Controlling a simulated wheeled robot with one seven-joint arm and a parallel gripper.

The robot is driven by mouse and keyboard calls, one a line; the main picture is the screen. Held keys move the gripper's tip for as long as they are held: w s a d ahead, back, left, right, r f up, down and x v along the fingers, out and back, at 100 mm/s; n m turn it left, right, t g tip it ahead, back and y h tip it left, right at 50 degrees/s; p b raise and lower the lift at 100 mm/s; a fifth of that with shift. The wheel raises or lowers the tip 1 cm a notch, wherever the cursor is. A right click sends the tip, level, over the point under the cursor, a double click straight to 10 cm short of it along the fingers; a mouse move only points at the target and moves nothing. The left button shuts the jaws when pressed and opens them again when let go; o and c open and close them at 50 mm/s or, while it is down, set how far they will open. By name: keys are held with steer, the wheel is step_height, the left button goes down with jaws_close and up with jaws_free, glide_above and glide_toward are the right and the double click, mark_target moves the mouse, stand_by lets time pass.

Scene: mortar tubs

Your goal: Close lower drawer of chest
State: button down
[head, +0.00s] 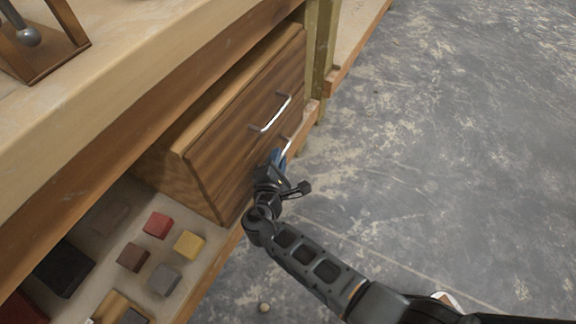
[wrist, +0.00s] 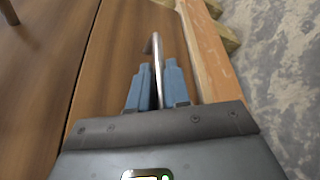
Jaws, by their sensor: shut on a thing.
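The brown wooden chest (head: 235,130) stands on the shelf under the workbench, its front facing right. Its upper metal handle (head: 272,113) is free. My gripper (head: 277,158) has its blue fingers on either side of the lower drawer's metal handle (head: 288,144); in the wrist view the fingers (wrist: 159,75) are closed around this handle (wrist: 157,52). The lower drawer's front (wrist: 120,60) lies beside the fingers in the wrist view. My gripper and arm hide part of it in the head view, and I cannot tell how far it stands out.
The workbench top (head: 130,70) overhangs the chest. A red block (head: 158,225), a yellow block (head: 189,244) and several other blocks lie on the shelf (head: 205,224) in front. A wooden post (head: 318,50) stands behind the chest. The grey floor (head: 450,150) to the right is open.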

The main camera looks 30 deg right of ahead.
steer(key=shift+w+a, duration=0.25)
steer(key=shift+w, duration=0.05)
steer(key=c, duration=1.4)
jaws_free()
steer(key=shift+c, duration=0.2)
steer(key=shift+a+r, duration=0.1)
steer(key=p+v, duration=0.2)
steer(key=v, duration=0.5)
steer(key=shift+s+p, duration=0.3)
steer(key=shift+a, duration=0.1)
